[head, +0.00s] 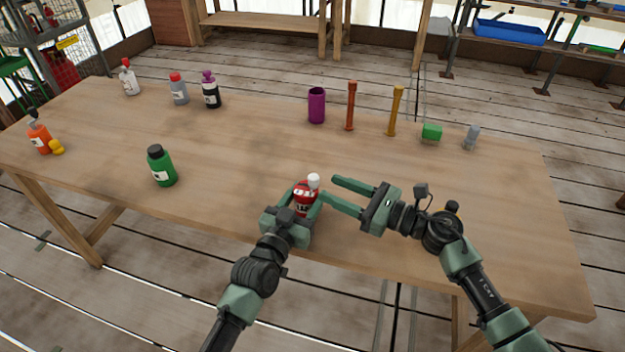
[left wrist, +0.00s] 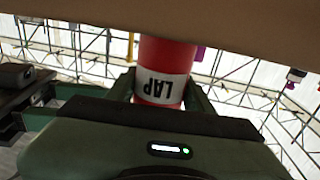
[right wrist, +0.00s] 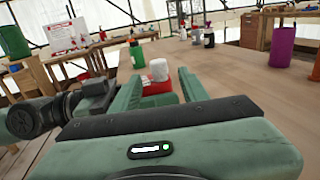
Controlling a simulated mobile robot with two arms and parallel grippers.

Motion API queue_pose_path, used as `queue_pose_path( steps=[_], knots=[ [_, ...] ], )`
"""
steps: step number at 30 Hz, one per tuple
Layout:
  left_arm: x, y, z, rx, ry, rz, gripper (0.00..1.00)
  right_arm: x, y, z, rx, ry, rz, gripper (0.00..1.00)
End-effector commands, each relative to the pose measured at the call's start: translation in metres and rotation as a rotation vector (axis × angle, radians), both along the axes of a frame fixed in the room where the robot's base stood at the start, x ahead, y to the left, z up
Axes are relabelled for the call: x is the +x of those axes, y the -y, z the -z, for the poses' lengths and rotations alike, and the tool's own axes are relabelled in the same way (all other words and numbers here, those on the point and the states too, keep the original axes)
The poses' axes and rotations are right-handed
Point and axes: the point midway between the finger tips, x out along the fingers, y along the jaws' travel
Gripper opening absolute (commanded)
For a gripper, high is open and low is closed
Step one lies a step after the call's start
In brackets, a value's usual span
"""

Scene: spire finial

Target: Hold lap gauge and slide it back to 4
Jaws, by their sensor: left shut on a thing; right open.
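The lap gauge is a red cylinder (head: 305,197) with a white knob on top and a white label. The label reads LAP, upside down, in the left wrist view (left wrist: 165,84). My left gripper (head: 296,205) is shut on its body near the table's front edge. My right gripper (head: 335,190) is open, its fingers pointing left toward the white knob (head: 313,180). In the right wrist view the white knob (right wrist: 158,69) shows between and beyond the open fingers. The number on the gauge cannot be read.
A green bottle (head: 161,166) stands left on the wooden table (head: 240,150). Several bottles stand along the far left. The table's middle is clear.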

Motion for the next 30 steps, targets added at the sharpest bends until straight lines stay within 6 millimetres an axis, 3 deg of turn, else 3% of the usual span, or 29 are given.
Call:
queue_pose_path(
  steps=[3,9,22,23,27,30],
  knots=[
    [0.000,0.000,0.000,0.001,0.000,0.000,0.06,0.013,-0.022,-0.001,0.003,0.001,-0.002,0.45],
    [0.000,0.000,0.000,0.001,0.000,-0.001,0.06,0.028,-0.046,-0.001,0.001,0.001,-0.001,0.45],
    [0.000,0.000,0.000,0.001,0.000,-0.001,0.06,0.033,-0.054,0.000,-0.001,0.000,-0.002,0.45],
    [0.000,0.000,0.000,0.001,0.000,-0.001,0.06,0.033,-0.054,0.000,-0.001,0.000,-0.002,0.39],
    [0.000,0.000,0.000,0.001,0.000,0.000,0.06,0.033,-0.054,0.000,-0.001,-0.001,-0.001,0.00],
    [0.000,0.000,0.000,0.001,0.000,0.000,0.06,0.033,-0.054,0.000,-0.001,-0.001,-0.001,0.00]
  ],
)
